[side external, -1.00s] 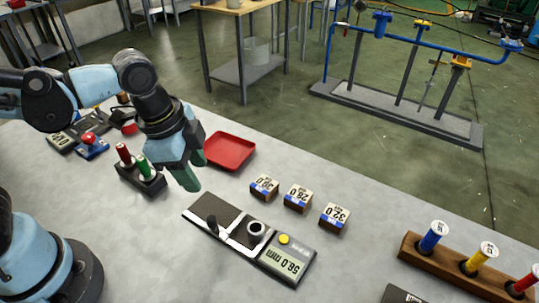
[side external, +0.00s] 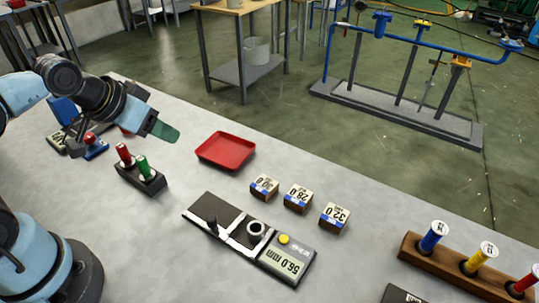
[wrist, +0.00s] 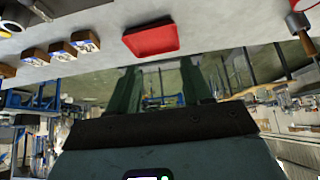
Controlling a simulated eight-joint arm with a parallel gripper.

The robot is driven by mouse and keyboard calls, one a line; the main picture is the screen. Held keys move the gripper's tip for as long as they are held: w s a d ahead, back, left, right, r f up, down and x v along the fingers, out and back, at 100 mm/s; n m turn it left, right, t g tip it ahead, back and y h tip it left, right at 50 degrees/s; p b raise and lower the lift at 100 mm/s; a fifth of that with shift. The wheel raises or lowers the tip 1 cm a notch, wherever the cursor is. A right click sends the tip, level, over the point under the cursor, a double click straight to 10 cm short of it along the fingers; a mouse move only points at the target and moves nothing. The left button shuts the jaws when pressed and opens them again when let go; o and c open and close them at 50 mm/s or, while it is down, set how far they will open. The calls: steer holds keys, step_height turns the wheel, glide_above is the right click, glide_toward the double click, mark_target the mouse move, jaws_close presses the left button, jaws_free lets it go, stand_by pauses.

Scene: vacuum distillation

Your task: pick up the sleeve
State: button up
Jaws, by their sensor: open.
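My gripper (side external: 163,131) is raised over the far left part of the table, left of the red tray, well away from the ring. Its green fingers point to the right and slightly down. In the wrist view the two green fingers (wrist: 160,88) stand apart with nothing between them. I cannot make out the ring for sure in the wrist view.
The red tray (side external: 226,150) is empty; it also shows in the wrist view (wrist: 151,39). Three marked blocks (side external: 297,197) stand right of it. A black holder (side external: 139,178) carries red and green pins. A wooden rack (side external: 446,262) holds coloured plugs at right.

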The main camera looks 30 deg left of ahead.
steer(key=shift+o, duration=0.9)
steer(key=n+g+h, duration=0.4)
steer(key=n+g, duration=0.2)
steer(key=n, duration=1.4)
glide_toward(256, 227)
steer(key=shift+h, duration=0.3)
steer(key=shift+a+x, duration=0.15)
steer(key=shift+x, duration=2)
steer(key=shift+a+x, duration=0.15)
steer(key=shift+x, duration=2)
steer(key=shift+f, duration=0.1)
